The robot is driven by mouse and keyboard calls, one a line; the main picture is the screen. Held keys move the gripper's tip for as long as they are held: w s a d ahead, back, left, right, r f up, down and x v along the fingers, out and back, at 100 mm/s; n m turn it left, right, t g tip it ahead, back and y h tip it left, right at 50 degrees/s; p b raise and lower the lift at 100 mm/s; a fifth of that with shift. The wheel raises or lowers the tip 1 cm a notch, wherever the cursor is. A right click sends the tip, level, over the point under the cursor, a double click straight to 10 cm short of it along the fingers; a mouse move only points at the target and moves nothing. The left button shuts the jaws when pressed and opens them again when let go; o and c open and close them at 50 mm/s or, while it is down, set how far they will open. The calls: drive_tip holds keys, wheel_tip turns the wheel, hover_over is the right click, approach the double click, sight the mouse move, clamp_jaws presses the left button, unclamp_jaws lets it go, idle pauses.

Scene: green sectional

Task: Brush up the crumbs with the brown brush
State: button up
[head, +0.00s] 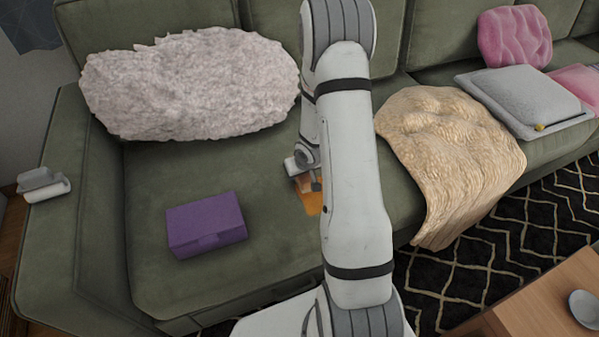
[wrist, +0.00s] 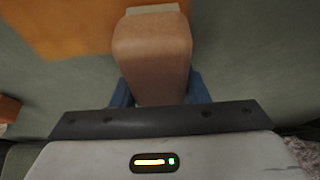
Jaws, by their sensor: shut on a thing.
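My gripper (wrist: 159,92) is shut on the brown brush (wrist: 152,55), whose wooden body fills the space between the blue fingers in the wrist view. A pale strip shows at the brush's far end. In the head view my arm hides most of the gripper and the brush. A flat orange thing (head: 312,201) lies on the green seat by the gripper; it also shows in the wrist view (wrist: 65,25), beyond and to the left of the brush. I cannot make out any crumbs.
A purple box (head: 205,226) sits on the seat to the left. A fluffy white cushion (head: 190,85) leans on the backrest. A tan blanket (head: 450,150) drapes over the seat to the right. A wooden table (head: 545,305) stands at lower right.

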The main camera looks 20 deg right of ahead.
sight(307, 187)
drive_tip(key=shift+f, duration=0.4)
drive_tip(key=shift+s+b, duration=0.5)
drive_tip(key=shift+b, duration=0.15)
drive_tip(key=shift+s+r+b, duration=0.1)
drive_tip(key=shift+s+b, duration=0.4)
drive_tip(key=shift+s, duration=0.75)
drive_tip(key=shift+s+b, duration=0.6)
drive_tip(key=shift+s, duration=0.35)
drive_tip(key=shift+s+b, duration=1.05)
drive_tip(key=shift+s, duration=2.1)
drive_tip(key=shift+s+r+p, duration=0.1)
drive_tip(key=shift+s+p, duration=0.35)
drive_tip(key=shift+p, duration=0.45)
drive_tip(key=s+p, duration=0.1)
drive_tip(key=p, duration=0.1)
drive_tip(key=shift+a+p, duration=0.1)
drive_tip(key=shift+p, duration=0.3)
drive_tip(key=shift+s+f, duration=0.25)
drive_tip(key=shift+f, duration=0.1)
